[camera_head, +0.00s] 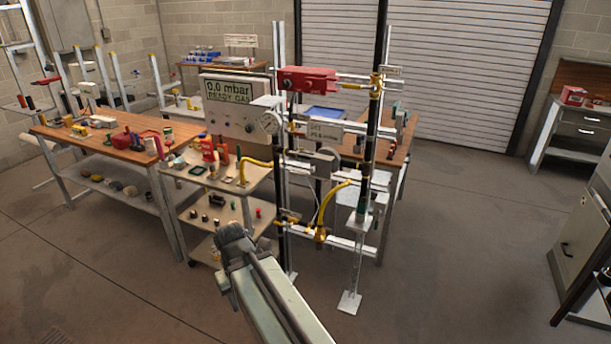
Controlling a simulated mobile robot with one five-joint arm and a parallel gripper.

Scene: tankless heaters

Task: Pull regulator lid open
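A metal frame with pipes stands in the middle of the view. It carries a red box-shaped unit (308,79) near its top, a round dial gauge (271,122) with a pale grey part just above it, and yellow hoses lower down. I cannot tell for sure which of these parts is the regulator or its lid. My gripper (232,236) is at the end of my pale arm, low in the middle. It appears in front of the frame's lower left and apart from the red unit and the gauge. Its fingers are too small and dark to read.
A cart (222,181) with small parts on its shelves stands left of the frame. A wooden workbench (105,141) with tools is farther left. A grey cabinet (587,232) is at the right edge. The floor (460,240) between frame and cabinet is clear.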

